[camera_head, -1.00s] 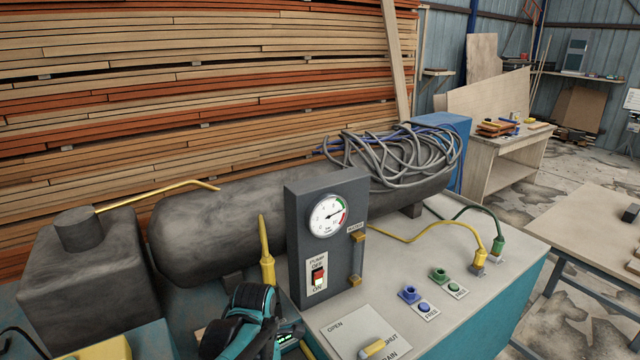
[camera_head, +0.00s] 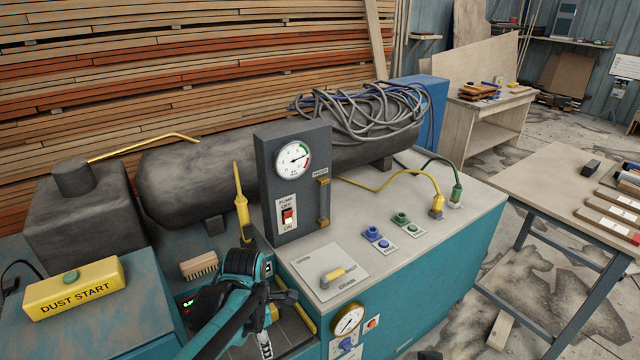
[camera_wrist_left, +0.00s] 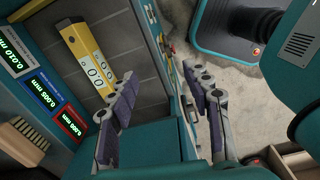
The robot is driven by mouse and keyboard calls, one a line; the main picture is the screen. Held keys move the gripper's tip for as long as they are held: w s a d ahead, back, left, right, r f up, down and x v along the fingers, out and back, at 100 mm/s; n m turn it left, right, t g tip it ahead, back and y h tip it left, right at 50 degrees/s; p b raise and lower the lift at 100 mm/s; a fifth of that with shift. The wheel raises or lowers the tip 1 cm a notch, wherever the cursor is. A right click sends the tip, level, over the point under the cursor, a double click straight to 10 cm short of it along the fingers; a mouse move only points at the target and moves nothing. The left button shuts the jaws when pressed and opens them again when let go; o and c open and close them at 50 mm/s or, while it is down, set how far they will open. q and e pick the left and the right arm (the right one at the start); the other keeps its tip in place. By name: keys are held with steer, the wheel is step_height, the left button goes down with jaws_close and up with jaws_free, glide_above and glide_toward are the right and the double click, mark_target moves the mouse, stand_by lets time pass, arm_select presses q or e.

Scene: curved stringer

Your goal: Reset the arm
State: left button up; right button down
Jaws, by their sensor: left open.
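My left arm comes in from the bottom of the head view, with its gripper (camera_head: 272,318) low beside the teal pump cabinet (camera_head: 455,275). In the left wrist view the left gripper (camera_wrist_left: 165,125) has its two fingers well apart, with nothing between them. The teal cabinet edge lies behind the gap between the fingers. My right gripper does not show in either view.
A dark pump box (camera_head: 292,185) with a gauge stands on the cabinet top. A yellow dust start box (camera_head: 75,290) and a brush (camera_head: 199,265) are at left. A yellow level (camera_wrist_left: 85,58) lies by the left finger. A workbench (camera_head: 560,185) stands right.

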arm_select(q)
steer(key=s+a+r+m+t, duration=0.2)
steer(key=s+m+t, duration=0.1)
steer(key=m, duration=0.8)
steer(key=s+a+r+m+t, duration=0.2)
steer(key=s+m, duration=0.4)
steer(key=m, duration=0.6)
steer(key=shift+s+a+r+t, duration=0.25)
steer(key=shift+s+r+t, duration=0.1)
steer(key=shift+t, duration=0.55)
